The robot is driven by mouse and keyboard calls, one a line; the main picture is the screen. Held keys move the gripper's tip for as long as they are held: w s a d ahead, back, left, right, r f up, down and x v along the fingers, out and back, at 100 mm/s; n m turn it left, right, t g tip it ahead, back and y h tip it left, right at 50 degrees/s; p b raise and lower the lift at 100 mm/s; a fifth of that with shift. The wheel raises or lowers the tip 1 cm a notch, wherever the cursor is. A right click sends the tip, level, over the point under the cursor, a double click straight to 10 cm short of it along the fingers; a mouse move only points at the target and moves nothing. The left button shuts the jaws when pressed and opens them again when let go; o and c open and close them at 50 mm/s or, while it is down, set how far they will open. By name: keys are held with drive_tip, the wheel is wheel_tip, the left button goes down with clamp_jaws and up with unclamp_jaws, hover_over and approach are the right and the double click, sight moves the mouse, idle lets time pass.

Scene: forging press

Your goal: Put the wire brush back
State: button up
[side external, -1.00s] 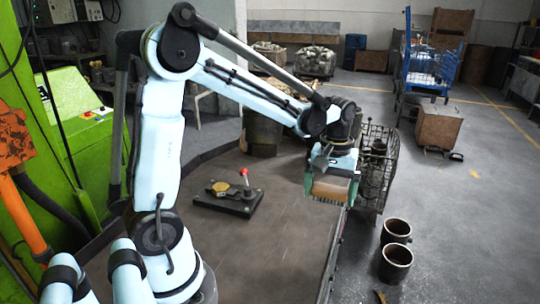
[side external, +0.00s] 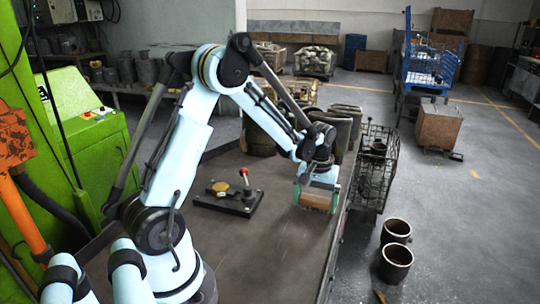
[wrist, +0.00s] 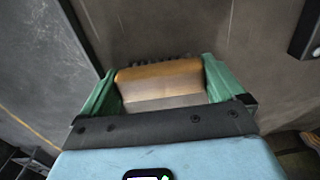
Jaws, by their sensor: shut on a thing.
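The wire brush (side external: 315,201) has a tan wooden block and is held low over the dark table top (side external: 275,245), near its right edge. I cannot tell whether its bristles touch the table. My gripper (side external: 318,194) is shut on the brush. In the wrist view the brush's wooden block (wrist: 160,75) sits between my two green fingers (wrist: 158,88), with dark bristle tips just showing past its far side.
A black fixture with a red-knobbed lever (side external: 230,195) stands on the table to the left of my gripper. A wire basket (side external: 373,165) is just beyond the table's right edge. Two round metal pots (side external: 396,248) are on the floor at right. The table's front is clear.

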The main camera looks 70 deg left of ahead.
sight(316, 198)
drive_tip(key=shift+f, duration=0.1)
drive_tip(key=o, duration=0.5)
drive_tip(key=shift+o, duration=0.2)
wheel_tip(316, 198, up, 12)
drive_tip(key=s+d+r+m+t, duration=0.2)
drive_tip(key=s+d+m+t, duration=0.5)
drive_tip(key=d, duration=0.6)
drive_tip(key=shift+s+d+m, duration=0.3)
drive_tip(key=shift+s+m, duration=0.7)
drive_tip(key=shift+s, duration=0.5)
